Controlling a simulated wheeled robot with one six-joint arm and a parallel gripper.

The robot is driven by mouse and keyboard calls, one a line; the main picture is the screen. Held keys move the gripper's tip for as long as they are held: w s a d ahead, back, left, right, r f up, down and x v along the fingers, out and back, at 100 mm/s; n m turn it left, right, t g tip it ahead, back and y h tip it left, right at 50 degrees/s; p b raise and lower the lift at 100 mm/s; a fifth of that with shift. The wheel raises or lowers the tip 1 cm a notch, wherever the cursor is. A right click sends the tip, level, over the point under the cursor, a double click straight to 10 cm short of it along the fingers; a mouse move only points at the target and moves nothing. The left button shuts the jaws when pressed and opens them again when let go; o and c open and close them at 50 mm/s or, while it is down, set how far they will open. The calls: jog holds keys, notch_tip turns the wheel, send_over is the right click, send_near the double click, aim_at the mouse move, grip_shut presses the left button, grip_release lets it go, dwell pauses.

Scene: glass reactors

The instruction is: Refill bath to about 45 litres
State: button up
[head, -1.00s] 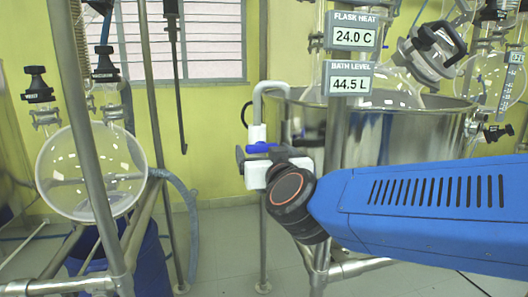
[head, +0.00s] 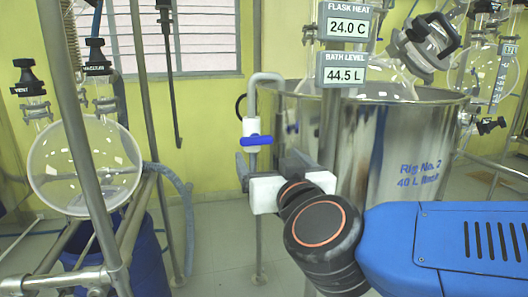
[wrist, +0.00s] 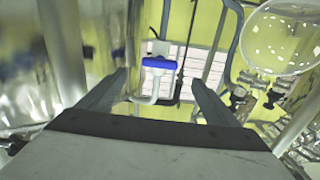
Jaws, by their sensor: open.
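The steel bath (head: 400,140) stands at the centre right, with a flask partly inside it. Its display (head: 346,68) reads BATH LEVEL 44.5 L. A grey fill pipe (head: 265,77) bends over the bath rim and carries a white valve with a blue handle (head: 256,140), lying crosswise to the pipe. In the wrist view the blue handle (wrist: 159,64) shows beyond and between my fingers. My gripper (head: 241,165) is open and empty, just below and in front of the valve in the head view, apart from the handle.
A round glass vessel (head: 85,165) hangs in a metal frame at left above a blue drum (head: 145,265). Steel posts (head: 330,130) stand close to my arm. Another display (head: 348,24) reads FLASK HEAT 24.0 C. Open floor lies below the pipe.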

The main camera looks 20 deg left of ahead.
jog(key=v, duration=0.6)
jog(key=shift+s+d, duration=0.2)
jog(key=shift+s, duration=0.15)
